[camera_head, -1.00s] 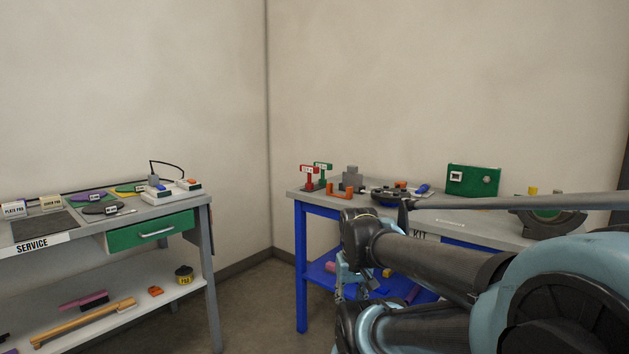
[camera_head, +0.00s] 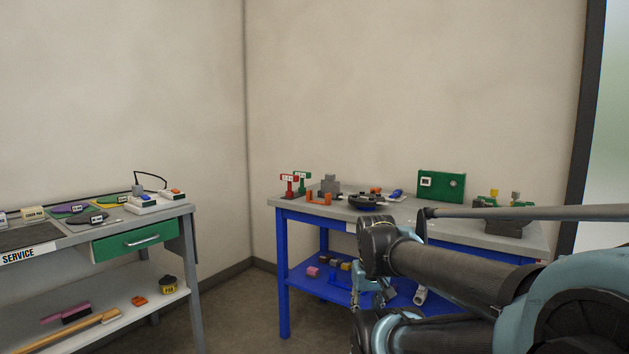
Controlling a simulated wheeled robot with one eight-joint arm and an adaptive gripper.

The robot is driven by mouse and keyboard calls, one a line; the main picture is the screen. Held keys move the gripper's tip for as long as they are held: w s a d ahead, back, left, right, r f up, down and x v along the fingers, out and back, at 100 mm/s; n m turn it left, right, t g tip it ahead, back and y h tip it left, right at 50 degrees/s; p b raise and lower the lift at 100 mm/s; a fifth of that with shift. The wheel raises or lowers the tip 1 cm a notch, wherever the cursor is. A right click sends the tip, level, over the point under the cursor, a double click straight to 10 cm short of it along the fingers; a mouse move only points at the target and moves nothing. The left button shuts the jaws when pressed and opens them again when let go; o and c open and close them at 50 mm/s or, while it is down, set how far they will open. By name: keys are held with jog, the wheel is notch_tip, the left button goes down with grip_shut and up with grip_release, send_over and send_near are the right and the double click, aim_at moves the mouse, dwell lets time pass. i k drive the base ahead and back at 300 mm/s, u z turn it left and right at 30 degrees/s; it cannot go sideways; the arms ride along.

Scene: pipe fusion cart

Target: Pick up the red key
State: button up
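A red T-shaped piece with a white label (camera_head: 289,184), which looks like the red key, stands upright at the left back of the blue-legged table (camera_head: 285,203). A similar green piece (camera_head: 303,181) stands right behind it, to its right. My gripper (camera_head: 372,300) is partly in view low in front of the table, well away from the red piece. My arm links hide much of it, and its fingers are too small and dark to tell whether they are open or shut.
On the blue table are orange brackets (camera_head: 319,198), a grey block (camera_head: 329,185), a black round tool (camera_head: 368,201) and a green panel (camera_head: 440,185). Its lower shelf holds small blocks. A grey service bench (camera_head: 190,207) stands left. Floor shows between the two.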

aim_at(290, 178)
jog(key=z, duration=0.25)
jog(key=i, duration=0.9)
jog(key=u, duration=0.25)
